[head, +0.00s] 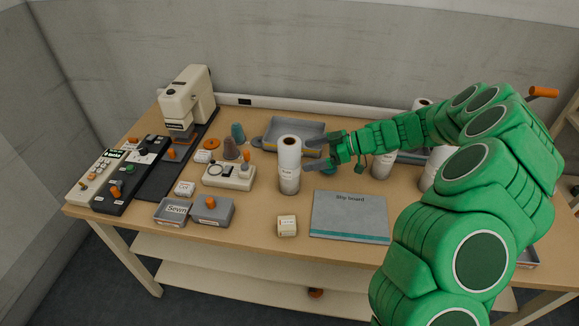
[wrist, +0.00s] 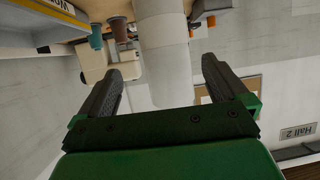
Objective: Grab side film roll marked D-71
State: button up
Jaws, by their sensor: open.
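A white upright roll (head: 289,165) with a dark core hole stands on the table just left of my gripper; its small label is too small to read. My gripper (head: 309,153) is open, with its fingers pointing left at the roll's upper part. In the wrist view the roll (wrist: 165,60) appears ahead between the two open fingers (wrist: 167,76), with space on both sides. Another white roll (head: 382,164) stands behind my arm, and a third roll (head: 422,103) shows partly further back. Their markings are hidden or unreadable, so I cannot tell which is D-71.
A grey board (head: 349,216) and a small cream box (head: 287,226) lie in front. A grey tray (head: 296,124) is behind the roll. The front table strip has free room.

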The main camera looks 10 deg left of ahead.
aim_at(289, 162)
jog(key=shift+s+f+x, duration=0.1)
jog(key=shift+s+x, duration=0.1)
jog(key=shift+x, duration=1.75)
jog(key=shift+s+f+x, duration=0.15)
jog(key=shift+s+x, duration=0.05)
jog(key=shift+x, duration=1.75)
jog(key=shift+d, duration=0.15)
jog(key=c, duration=1.4)
jog(key=shift+c, duration=0.2)
